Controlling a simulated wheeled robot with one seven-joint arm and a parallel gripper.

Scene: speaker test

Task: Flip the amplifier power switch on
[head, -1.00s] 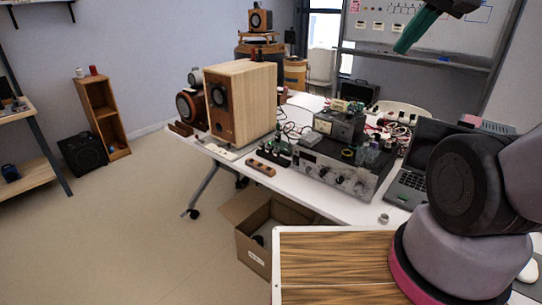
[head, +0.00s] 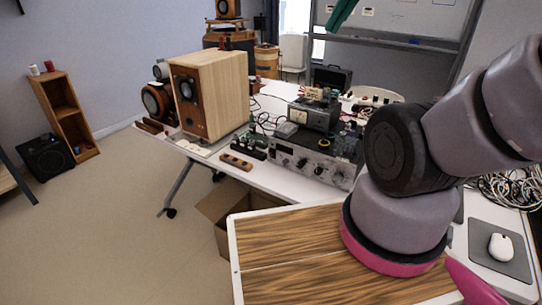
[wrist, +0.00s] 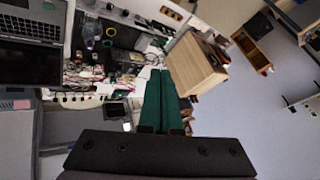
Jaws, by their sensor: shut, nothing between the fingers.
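The amplifier (head: 298,160) is a flat silver-fronted box with several dark knobs on its front panel, standing on the white table. I cannot make out its power switch or the switch's position. A smaller metered box (head: 313,115) sits behind its front part. My gripper (wrist: 160,74) has green fingers, shut together and empty in the wrist view. In the head view only part of a green finger (head: 340,13) shows at the top edge, high above the table and apart from the amplifier. My arm hides the area right of the amplifier.
A large wooden speaker (head: 212,95) stands left of the amplifier on the white table (head: 190,146). Cables and small parts crowd the table behind. A laptop (wrist: 30,62) shows in the wrist view. An open cardboard box (head: 212,205) stands below.

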